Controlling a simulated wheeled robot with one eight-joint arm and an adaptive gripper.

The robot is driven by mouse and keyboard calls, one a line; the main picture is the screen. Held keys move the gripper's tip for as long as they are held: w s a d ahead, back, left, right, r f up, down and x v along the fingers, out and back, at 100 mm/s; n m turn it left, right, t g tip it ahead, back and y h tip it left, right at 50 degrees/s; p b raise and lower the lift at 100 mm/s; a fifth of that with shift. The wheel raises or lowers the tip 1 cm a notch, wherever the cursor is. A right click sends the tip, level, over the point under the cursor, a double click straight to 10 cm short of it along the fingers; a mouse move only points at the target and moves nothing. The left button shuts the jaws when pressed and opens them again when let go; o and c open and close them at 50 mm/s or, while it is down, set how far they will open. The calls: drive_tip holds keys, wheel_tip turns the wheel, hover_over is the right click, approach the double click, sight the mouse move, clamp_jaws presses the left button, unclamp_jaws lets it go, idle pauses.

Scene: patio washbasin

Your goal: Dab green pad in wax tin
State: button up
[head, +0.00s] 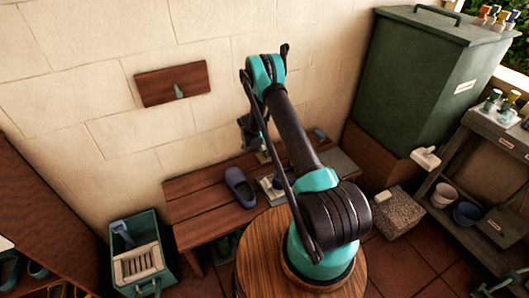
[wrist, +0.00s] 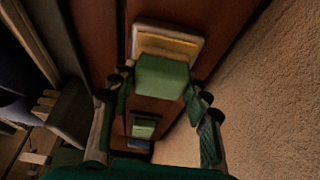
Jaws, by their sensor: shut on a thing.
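In the wrist view my gripper (wrist: 160,95) is shut on a green pad (wrist: 161,77), a block-like piece between the two fingers. Just beyond the pad is the wax tin (wrist: 141,29), a pale-rimmed rectangular tin with yellowish wax inside, on the brown wooden bench. The pad overlaps the tin's near edge in this view; I cannot tell whether they touch. In the head view my gripper (head: 250,130) is small and dark above the bench's back side, partly hidden by my arm. The pad cannot be made out clearly there.
A blue clog (head: 239,187) sits on the bench (head: 195,205), with another partly behind my arm. A second green item (wrist: 143,127) lies nearer in the wrist view. The wall is close behind. A green tank (head: 420,80) stands right, and a green crate (head: 165,268) left.

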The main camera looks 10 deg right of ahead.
drive_tip(key=shift+r, duration=3.5)
drive_tip(key=shift+s, duration=0.1)
